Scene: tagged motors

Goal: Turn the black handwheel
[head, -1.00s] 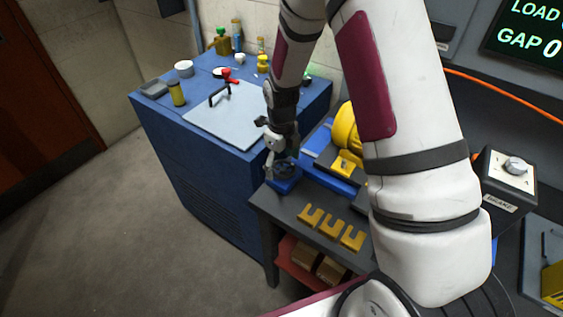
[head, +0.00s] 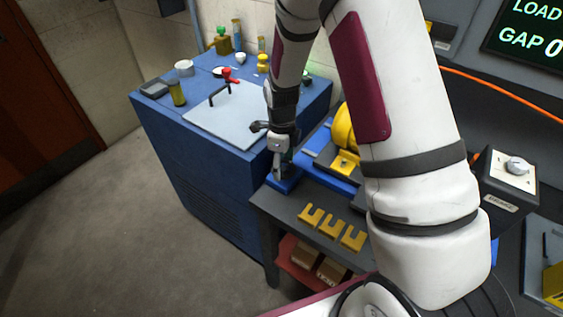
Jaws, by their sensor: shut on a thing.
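My gripper (head: 280,168) is at the end of my white arm, pointing down over the near left end of the blue rail (head: 281,185) on the dark bench. It is shut at the black handwheel (head: 288,168), which shows only as a small dark patch beside the fingers. The gripper and wrist hide most of the wheel, so its rim and turn angle cannot be made out.
A yellow motor (head: 343,125) stands on the rail at the right, partly behind my arm. Several yellow slotted shims (head: 330,228) lie at the bench front. A blue cabinet (head: 200,165) with a pale mat (head: 222,118) and small items stands at left.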

